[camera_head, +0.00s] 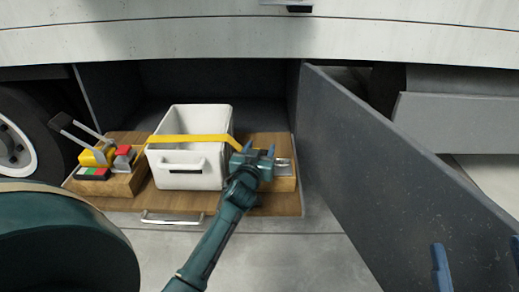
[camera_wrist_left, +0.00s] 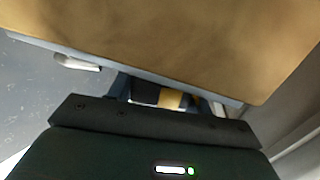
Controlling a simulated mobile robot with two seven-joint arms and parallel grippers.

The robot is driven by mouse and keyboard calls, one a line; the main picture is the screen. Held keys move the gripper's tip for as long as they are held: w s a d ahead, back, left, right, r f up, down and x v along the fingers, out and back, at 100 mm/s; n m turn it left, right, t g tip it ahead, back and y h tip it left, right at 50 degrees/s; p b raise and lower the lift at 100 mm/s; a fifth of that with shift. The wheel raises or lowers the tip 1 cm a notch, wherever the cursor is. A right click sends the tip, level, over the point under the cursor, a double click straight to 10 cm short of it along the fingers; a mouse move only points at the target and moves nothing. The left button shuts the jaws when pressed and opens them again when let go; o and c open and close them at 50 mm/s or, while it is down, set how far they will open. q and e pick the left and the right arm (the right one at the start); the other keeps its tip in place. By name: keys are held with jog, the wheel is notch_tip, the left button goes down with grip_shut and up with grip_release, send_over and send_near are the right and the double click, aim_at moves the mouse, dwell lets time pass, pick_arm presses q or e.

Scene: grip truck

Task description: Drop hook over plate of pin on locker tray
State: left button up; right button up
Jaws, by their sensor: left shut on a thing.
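My left gripper (camera_head: 257,153) is shut at the right end of the yellow strap (camera_head: 190,138), over the wooden block on the right side of the tray. The hook is hidden between its fingers. In the left wrist view, the strap end (camera_wrist_left: 170,99) shows between dark finger parts. The metal plate (camera_head: 283,163) lies on the right block (camera_head: 285,184), just right of the gripper; its pin is too small to make out. The wooden locker tray (camera_head: 180,200) is pulled out. My right gripper (camera_head: 477,260) is open and empty at the lower right.
A white crate (camera_head: 184,183) stands mid-tray under the strap. A yellow ratchet (camera_head: 95,157) with a raised lever sits on the left block. The open grey locker door (camera_head: 390,170) bounds the right side; a wheel (camera_head: 20,145) is at left.

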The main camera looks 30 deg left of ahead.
pick_arm(q)
jog(key=shift+s+d+f, duration=0.1)
jog(key=shift+d+f, duration=0.05)
jog(key=shift+f, duration=0.7)
jog(key=o, duration=1.1)
